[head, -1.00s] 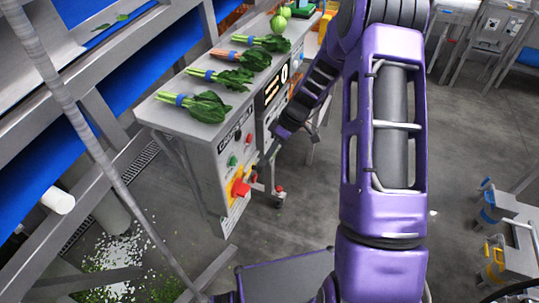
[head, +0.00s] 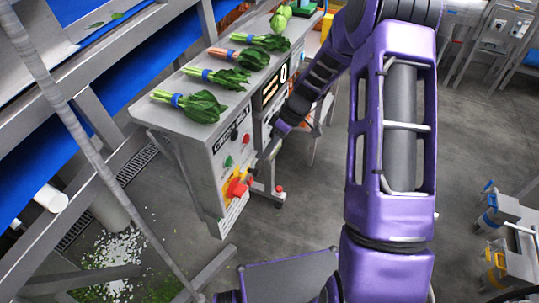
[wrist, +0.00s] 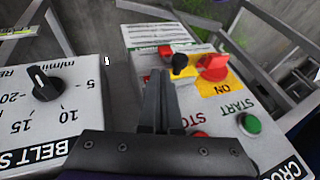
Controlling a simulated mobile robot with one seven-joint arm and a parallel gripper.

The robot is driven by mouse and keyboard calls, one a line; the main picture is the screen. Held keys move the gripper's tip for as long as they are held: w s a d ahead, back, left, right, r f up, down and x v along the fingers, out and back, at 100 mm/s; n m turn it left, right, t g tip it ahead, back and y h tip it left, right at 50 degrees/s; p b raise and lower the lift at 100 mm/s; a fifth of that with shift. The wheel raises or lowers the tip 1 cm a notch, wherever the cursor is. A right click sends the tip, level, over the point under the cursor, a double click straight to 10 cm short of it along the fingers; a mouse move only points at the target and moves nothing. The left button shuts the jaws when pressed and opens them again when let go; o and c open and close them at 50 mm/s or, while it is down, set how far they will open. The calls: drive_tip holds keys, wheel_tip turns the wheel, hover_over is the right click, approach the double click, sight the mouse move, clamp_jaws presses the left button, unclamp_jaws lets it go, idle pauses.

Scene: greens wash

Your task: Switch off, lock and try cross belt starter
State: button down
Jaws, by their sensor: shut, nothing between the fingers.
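The cross belt starter (head: 218,178) is a grey panel on the bench end, with a green START button (wrist: 249,124) and a red STOP button (wrist: 200,134). Its red rotary handle (head: 237,188) sits on a yellow plate; in the wrist view the handle (wrist: 213,67) has the word ON beside it. My gripper (wrist: 161,80) is shut and empty, pointing at the panel just beside the handle. A black knob-like part (wrist: 180,64) and a red piece (wrist: 165,50) show beyond the fingertips; I cannot tell what they are. Contact is unclear.
A belt speed box with a black dial (wrist: 45,83) stands close left of my gripper in the wrist view. Bunched greens (head: 190,105) lie on the bench top. A steel post and frame rails (head: 75,120) stand left.

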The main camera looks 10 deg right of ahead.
drive_tip(key=v, duration=1)
drive_tip(key=shift+w+d+r, duration=0.3)
drive_tip(key=shift+w, duration=0.05)
